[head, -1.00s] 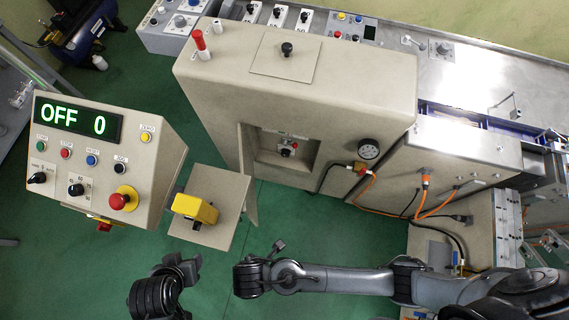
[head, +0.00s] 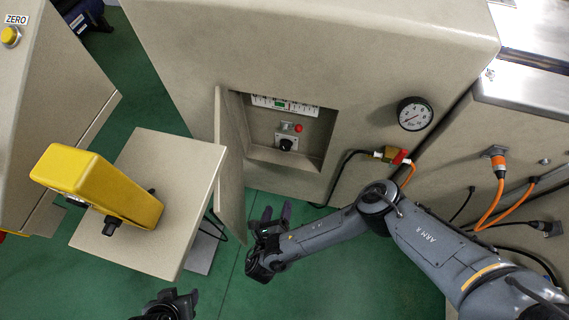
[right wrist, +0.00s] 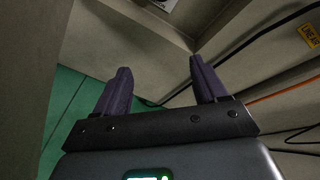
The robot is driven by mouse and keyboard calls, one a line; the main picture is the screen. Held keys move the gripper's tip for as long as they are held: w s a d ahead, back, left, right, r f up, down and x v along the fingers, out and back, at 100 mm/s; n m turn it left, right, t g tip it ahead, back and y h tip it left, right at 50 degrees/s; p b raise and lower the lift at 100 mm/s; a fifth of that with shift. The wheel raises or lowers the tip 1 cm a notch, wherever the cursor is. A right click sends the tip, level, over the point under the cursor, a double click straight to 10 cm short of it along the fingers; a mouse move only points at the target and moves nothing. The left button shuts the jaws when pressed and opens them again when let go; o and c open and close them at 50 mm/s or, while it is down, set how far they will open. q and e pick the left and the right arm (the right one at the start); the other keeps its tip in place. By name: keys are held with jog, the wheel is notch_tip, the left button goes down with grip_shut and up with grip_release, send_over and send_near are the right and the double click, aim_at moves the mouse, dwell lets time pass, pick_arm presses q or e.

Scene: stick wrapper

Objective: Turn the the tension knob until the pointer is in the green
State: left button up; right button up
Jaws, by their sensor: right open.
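A black knob (head: 286,145) sits on a small plate inside the recess of the beige cabinet. Above it is a white scale (head: 284,104) with a green band; its pointer is too small to make out. I take this knob for the tension knob. My right gripper (head: 272,213) is open and empty, below the recess and close to the open door, apart from the knob. In the right wrist view its two fingers (right wrist: 160,72) are spread with nothing between them. My left gripper (head: 172,303) is partly cut off at the bottom edge; its jaws are unclear.
The open cabinet door (head: 230,165) stands left of the recess (head: 328,130). A red button (head: 299,128) is beside the knob. A yellow device (head: 97,187) on a beige stand is at left. A gauge (head: 415,114), a hose fitting (head: 392,155) and orange cables (head: 489,210) are at right.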

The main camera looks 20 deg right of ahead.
aim_at(285, 149)
jog(key=w+d+t+b, duration=0.1)
jog(key=w+d+b, duration=0.2)
jog(key=w, duration=0.3)
jog(key=w+d+f+t+h+b, duration=0.1)
jog(key=w+d+b, duration=0.2)
jog(key=w+b, duration=0.3)
jog(key=w+d+f+t+b, duration=0.1)
jog(key=w+d+b, duration=0.3)
jog(key=w, duration=0.3)
jog(key=shift+w+f+n+t+h+b, duration=0.2)
jog(key=shift+w+n+t+h+b, duration=0.15)
jog(key=shift+b, duration=0.35)
jog(key=shift+w+d+r, duration=0.1)
jog(key=shift+w+d, duration=0.25)
jog(key=shift+w, duration=0.3)
pick_arm(q)
notch_tip(285, 149, down, 18)
jog(key=shift+r, duration=0.25)
pick_arm(e)
jog(key=c, duration=1.1)
pick_arm(q)
jog(key=shift+d, duration=0.15)
jog(key=shift+r, duration=0.15)
